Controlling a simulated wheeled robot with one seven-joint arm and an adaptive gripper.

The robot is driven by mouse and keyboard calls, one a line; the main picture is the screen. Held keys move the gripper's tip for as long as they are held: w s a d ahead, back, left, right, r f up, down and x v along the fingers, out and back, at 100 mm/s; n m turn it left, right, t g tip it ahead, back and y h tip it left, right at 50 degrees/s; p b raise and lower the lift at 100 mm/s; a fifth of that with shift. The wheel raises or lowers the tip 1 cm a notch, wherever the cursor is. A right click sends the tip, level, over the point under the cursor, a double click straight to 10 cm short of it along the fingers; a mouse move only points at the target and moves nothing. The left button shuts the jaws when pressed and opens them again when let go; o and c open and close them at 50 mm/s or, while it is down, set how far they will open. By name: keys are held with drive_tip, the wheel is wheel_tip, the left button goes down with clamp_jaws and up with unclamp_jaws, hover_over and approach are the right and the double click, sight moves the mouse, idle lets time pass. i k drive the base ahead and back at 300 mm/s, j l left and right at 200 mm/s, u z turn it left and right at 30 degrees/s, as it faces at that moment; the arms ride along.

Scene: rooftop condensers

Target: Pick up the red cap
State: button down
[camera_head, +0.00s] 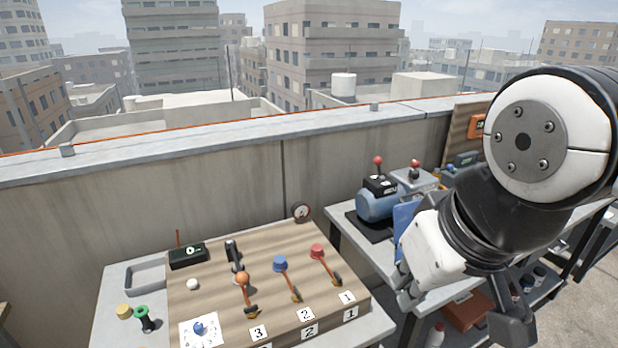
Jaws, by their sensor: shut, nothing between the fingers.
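The red cap (317,250) sits at the upper end of an orange-brown piece on the wooden board (210,285), in line with the label 1. My gripper (407,290) is to the right of the red cap and apart from it, over the gap by the right-hand table. It is shut and empty, and partly hidden by my own arm. A blue cap (280,263) and an orange cap (242,278) sit on similar pieces to the left of the red one.
A black box (188,255), a grey tray (146,274), a green spool (143,316) and a white card (201,331) are on the left. A blue compressor (376,204) stands on the right-hand table. A gauge (301,212) is behind the board. A parapet wall (230,200) runs behind.

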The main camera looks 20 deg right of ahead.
sight(317, 248)
drive_tip(key=z, duration=0.75)
drive_tip(key=u, duration=0.75)
drive_tip(key=i+l, duration=0.6)
